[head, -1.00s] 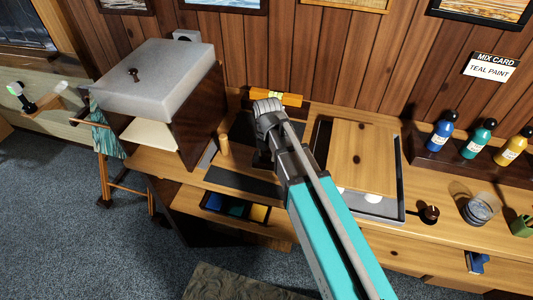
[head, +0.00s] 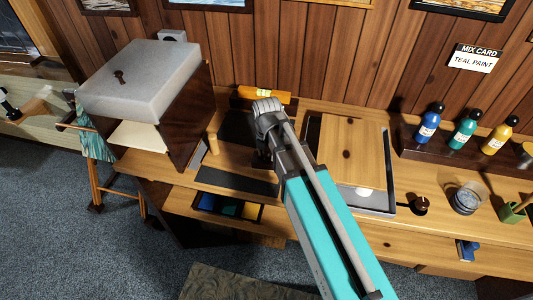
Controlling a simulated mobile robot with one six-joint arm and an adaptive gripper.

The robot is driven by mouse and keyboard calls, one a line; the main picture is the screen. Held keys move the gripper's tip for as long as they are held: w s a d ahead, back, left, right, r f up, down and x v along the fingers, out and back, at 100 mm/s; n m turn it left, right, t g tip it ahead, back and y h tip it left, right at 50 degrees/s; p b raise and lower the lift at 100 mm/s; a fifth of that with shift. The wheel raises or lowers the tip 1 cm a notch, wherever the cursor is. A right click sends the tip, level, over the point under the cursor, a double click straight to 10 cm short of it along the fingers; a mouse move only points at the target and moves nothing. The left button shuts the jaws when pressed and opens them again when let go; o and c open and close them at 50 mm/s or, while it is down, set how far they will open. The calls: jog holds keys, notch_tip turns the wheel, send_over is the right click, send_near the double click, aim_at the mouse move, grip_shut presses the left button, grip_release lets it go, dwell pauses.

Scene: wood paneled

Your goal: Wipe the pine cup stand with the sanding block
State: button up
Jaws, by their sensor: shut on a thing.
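A light, knotted pine piece (head: 351,148) with dark spots lies over a grey tray (head: 388,209) right of my arm; I cannot tell for sure whether it is the cup stand. I take that to be the sanding block, which I see nowhere else for certain.
A dark box with a grey lid (head: 150,80) stands at left. An open drawer (head: 228,207) holds coloured things. Paint bottles (head: 464,130), a glass jar (head: 466,198) and a green pot (head: 512,212) stand at right.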

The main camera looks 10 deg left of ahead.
aim_at(257, 156)
jog(key=shift+d, duration=0.1)
jog(key=shift+s+d+f, duration=0.1)
jog(key=shift+s+d, duration=0.1)
jog(key=shift+d, duration=0.6)
jog(key=shift+s+d+f, duration=0.1)
jog(key=shift+s+d, duration=0.1)
jog(key=shift+d, duration=0.6)
jog(key=shift+r, duration=0.15)
jog(key=shift+w+a, duration=0.1)
jog(key=shift+a, duration=0.05)
jog(key=shift+w+a, duration=0.15)
jog(key=shift+a, duration=0.65)
jog(key=shift+w+a, duration=0.1)
jog(key=shift+a, duration=0.7)
jog(key=shift+a, duration=0.15)
jog(key=shift+w+a, duration=0.2)
jog(key=shift+a, duration=0.6)
jog(key=shift+w+a, duration=0.15)
jog(key=shift+a, duration=0.6)
